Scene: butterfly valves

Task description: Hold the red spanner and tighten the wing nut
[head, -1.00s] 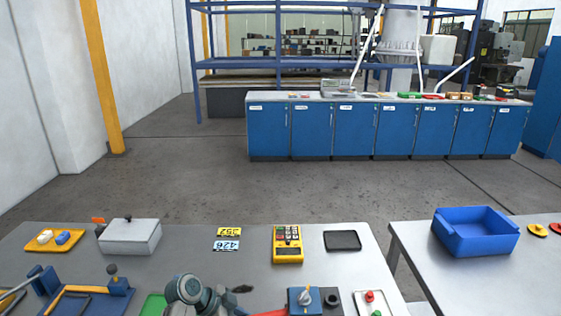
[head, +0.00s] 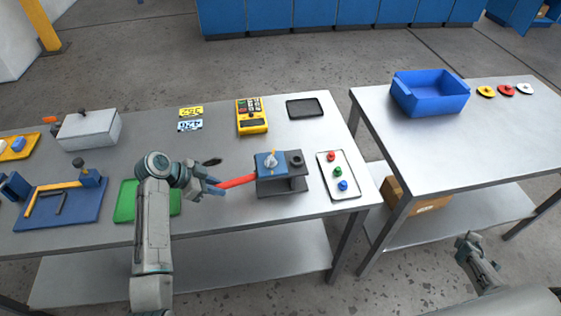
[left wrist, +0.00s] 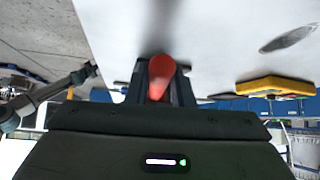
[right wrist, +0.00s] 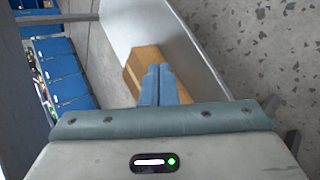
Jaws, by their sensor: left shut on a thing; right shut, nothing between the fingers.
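My left gripper (head: 214,186) is shut on the red spanner (head: 238,182), which it holds by its left end. The spanner also shows end-on between the fingers in the left wrist view (left wrist: 160,76). Its far end reaches the left side of a dark grey block; whether it touches anything there I cannot tell. The silvery wing nut (head: 271,161) stands on the blue plate (head: 262,168) on top of that block. My right gripper (head: 495,266) is low at the right, away from the table; its fingers are shut and empty in the right wrist view (right wrist: 159,86).
A white panel with coloured buttons (head: 331,184) lies right of the block. A yellow device (head: 250,127) and a black tray (head: 305,108) lie behind. A second table holds a blue bin (head: 430,100).

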